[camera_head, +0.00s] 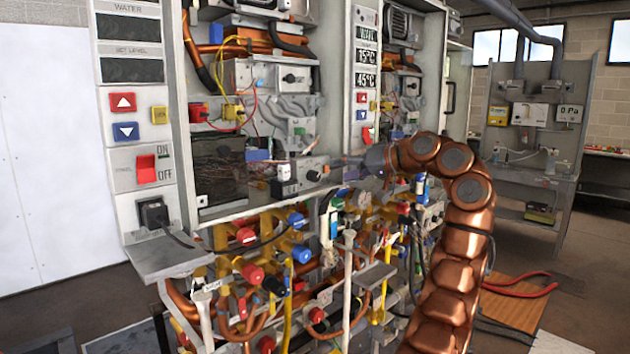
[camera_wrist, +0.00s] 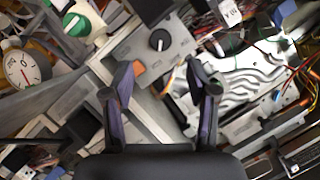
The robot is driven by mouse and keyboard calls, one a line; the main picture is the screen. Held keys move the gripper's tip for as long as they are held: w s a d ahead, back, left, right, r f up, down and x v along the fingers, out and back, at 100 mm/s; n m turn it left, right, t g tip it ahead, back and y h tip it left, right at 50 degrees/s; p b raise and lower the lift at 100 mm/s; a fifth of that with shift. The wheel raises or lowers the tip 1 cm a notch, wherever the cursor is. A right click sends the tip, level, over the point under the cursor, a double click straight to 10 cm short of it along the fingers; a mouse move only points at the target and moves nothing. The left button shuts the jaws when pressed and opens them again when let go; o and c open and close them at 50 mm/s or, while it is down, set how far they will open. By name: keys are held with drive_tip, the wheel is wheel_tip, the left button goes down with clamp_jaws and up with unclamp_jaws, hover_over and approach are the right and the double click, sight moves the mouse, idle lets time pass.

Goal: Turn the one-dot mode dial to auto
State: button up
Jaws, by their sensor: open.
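A black round dial with a white pointer line (camera_wrist: 160,40) sits on a grey box (camera_wrist: 178,62) in the wrist view, just beyond my fingertips. Dot marks and mode labels on it are too small to read. My gripper (camera_wrist: 158,78) is open and empty, its two fingers spread on either side below the dial, apart from it. In the head view a small dial (camera_head: 313,175) on the lower grey box of the nearer heater may be the same one. My gripper (camera_head: 350,166) comes in from the right of that box, its fingers blurred there. Another black dial (camera_head: 290,78) is on an upper box.
A green knob (camera_wrist: 76,23) and a round gauge (camera_wrist: 22,70) are at the left of the wrist view. Loose wires (camera_wrist: 290,60) crowd the right. Below the box in the head view are pipes with red valve knobs (camera_head: 246,236) and a projecting grey shelf (camera_head: 165,257).

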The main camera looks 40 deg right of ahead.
sight(317, 176)
drive_tip(key=shift+p+x, duration=1.3)
drive_tip(key=shift+x, duration=2.65)
drive_tip(key=shift+a, duration=0.1)
drive_tip(key=shift+c, duration=0.2)
clamp_jaws()
